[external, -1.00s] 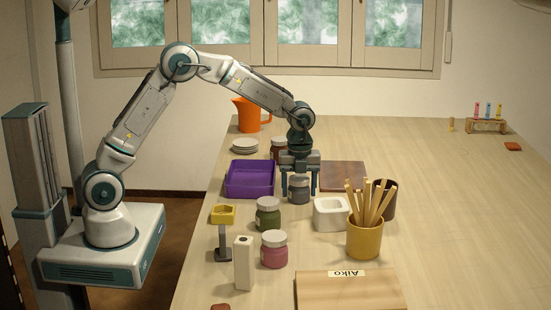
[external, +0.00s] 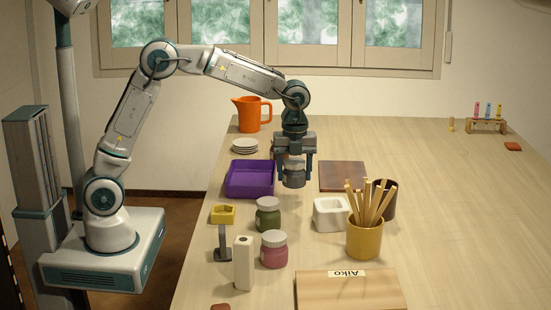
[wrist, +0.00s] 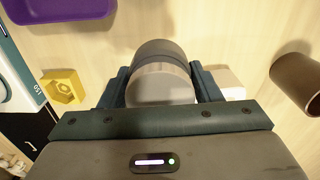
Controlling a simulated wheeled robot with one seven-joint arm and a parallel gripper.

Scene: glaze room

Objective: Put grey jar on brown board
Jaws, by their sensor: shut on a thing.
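The grey jar (external: 294,181) is between the fingers of my gripper (external: 294,172), which is shut on it and holds it upright above the table. In the wrist view the jar's round lid (wrist: 161,82) shows between the two fingers (wrist: 160,86). The brown board (external: 343,176) is a dark, flat square lying on the table just right of the gripper. Its visible top is bare. The board cannot be made out in the wrist view.
A purple tray (external: 250,179) is left of the gripper. A green jar (external: 268,216), a pink jar (external: 274,250) and a white square pot (external: 331,214) stand in front. A yellow cup of sticks (external: 364,238) and a dark cup (external: 384,199) are to the right.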

